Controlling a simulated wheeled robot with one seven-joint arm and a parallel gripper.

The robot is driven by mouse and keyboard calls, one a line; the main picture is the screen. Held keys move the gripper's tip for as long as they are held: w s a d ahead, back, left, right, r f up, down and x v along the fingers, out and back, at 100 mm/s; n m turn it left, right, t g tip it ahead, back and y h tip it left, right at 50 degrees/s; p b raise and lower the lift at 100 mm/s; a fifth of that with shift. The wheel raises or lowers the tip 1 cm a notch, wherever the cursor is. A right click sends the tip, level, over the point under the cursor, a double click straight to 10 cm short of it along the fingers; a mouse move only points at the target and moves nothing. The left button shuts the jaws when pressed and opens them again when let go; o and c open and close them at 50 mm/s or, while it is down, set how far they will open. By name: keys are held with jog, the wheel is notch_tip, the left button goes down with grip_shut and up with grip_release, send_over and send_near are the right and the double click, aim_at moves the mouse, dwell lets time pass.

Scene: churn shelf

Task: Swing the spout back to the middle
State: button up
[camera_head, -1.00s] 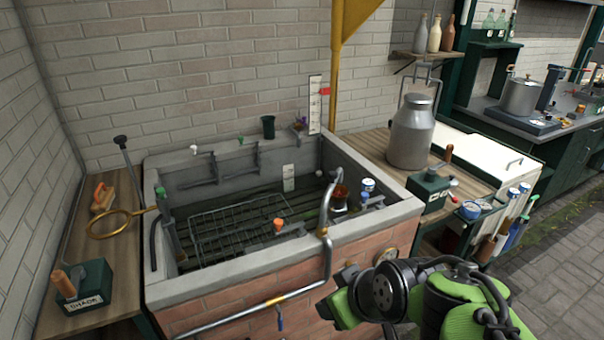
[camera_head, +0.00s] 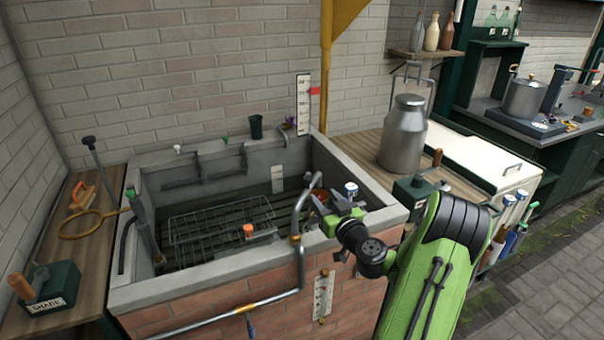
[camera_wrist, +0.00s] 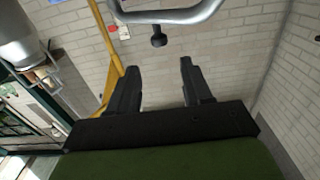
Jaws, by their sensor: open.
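The spout (camera_head: 300,197) is a grey bent pipe rising from the basin's front rim, with its curved top over the right part of the basin. In the wrist view a grey curved pipe (camera_wrist: 180,16), which looks like the spout, crosses the top, with a black knob (camera_wrist: 158,38) below it. My gripper (camera_head: 325,203) is open and empty just right of the spout, above the basin's front right corner. In the wrist view its two fingers (camera_wrist: 157,72) stand apart, with the pipe beyond their tips. I cannot tell whether they touch it.
The stone basin (camera_head: 205,287) holds a wire rack (camera_head: 205,228). A milk can (camera_head: 403,135) stands on the right bench. A yellow post (camera_head: 326,60) rises behind the basin.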

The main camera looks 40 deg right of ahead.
aim_at(310, 180)
jog(key=p+x, duration=0.3)
jog(key=x, duration=0.8)
jog(key=shift+w+p, duration=0.15)
jog(key=shift+p, duration=0.2)
jog(key=shift+r, duration=0.1)
grip_shut()
